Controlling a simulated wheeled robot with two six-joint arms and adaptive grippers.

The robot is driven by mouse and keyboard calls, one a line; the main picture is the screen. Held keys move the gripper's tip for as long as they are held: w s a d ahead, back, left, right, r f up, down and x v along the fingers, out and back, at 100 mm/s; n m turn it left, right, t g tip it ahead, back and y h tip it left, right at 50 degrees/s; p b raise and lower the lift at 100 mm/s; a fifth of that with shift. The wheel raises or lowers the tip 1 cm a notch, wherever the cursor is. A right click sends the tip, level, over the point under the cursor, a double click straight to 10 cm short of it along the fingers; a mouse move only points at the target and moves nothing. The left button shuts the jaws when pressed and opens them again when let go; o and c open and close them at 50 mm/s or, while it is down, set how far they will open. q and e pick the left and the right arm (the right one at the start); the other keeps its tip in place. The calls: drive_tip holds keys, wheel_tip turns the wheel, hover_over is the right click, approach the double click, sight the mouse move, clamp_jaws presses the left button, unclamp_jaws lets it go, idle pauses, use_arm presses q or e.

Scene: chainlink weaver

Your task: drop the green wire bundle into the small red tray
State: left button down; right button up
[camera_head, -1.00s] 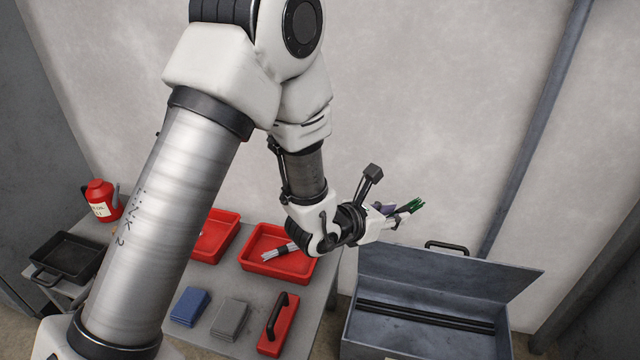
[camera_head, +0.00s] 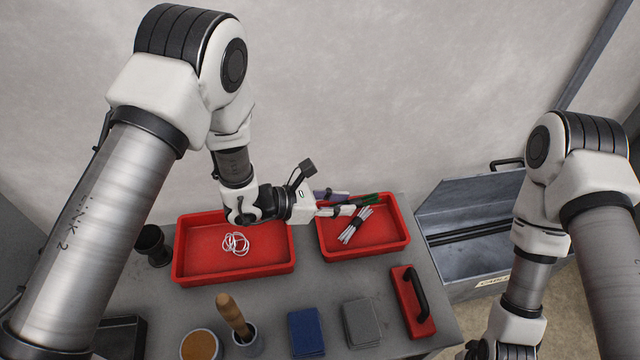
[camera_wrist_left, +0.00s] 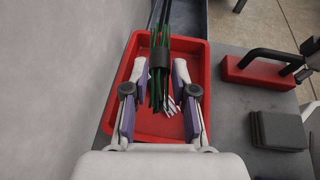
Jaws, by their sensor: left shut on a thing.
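The green wire bundle (camera_head: 367,199) is between the fingers of my left gripper (camera_head: 335,203), which is shut on it. In the left wrist view the bundle (camera_wrist_left: 155,90) has a black band around it and lies between the purple-padded fingers (camera_wrist_left: 160,95). The small red tray (camera_head: 365,251) is on the table's right part, and the bundle is over its back side. A white wire bundle (camera_head: 356,226) lies in this tray. It shows partly in the left wrist view (camera_wrist_left: 170,106).
A larger red tray (camera_head: 235,274) with white wire loops stands to the left. In front are a blue block (camera_head: 306,331), a grey block (camera_head: 362,323) and a red block with a black handle (camera_head: 412,300). An open grey toolbox (camera_head: 470,255) is right of the table.

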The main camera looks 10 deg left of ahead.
sight(339, 218)
use_arm(q)
wheel_tip(339, 218, down, 6)
drive_tip(key=b, duration=0.5)
drive_tip(key=shift+d+r, duration=0.1)
drive_tip(key=shift+r, duration=0.1)
drive_tip(key=shift+r, duration=0.1)
drive_tip(key=c, duration=0.9)
unclamp_jaws()
drive_tip(key=shift+s, duration=0.1)
drive_tip(key=shift+o, duration=0.2)
drive_tip(key=v, duration=1.2)
drive_tip(key=shift+s, duration=0.1)
